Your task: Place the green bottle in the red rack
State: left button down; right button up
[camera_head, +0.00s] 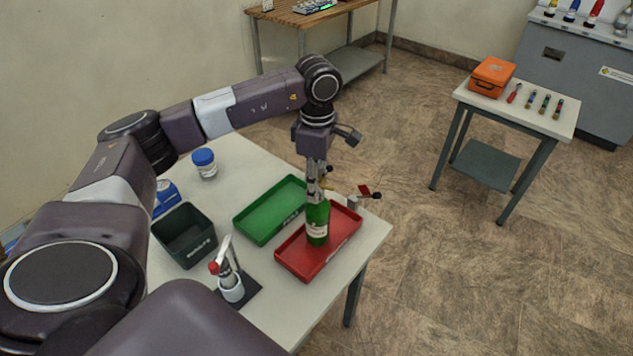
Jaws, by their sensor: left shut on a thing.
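The green bottle (317,226) has a pale label and stands upright over the red rack (291,265), a shallow red tray near the right edge of the white table. Its base appears to be inside the tray; whether it touches the floor of the tray I cannot tell. My left gripper (317,191) points down from above and is shut on the upper part of the bottle, hiding its neck. My right gripper is not in view.
A green tray (246,231) lies just left of the red rack. A dark bin (170,238), a blue-lidded jar (205,166) and a white device with a red knob (231,290) share the table (335,289). A small red-tipped fixture (369,194) sits behind the red rack.

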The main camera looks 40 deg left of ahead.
pick_arm(q)
jog(key=shift+f, duration=0.15)
jog(key=shift+f, duration=0.2)
jog(key=c, duration=1.4)
grip_release()
jog(key=shift+r, duration=0.1)
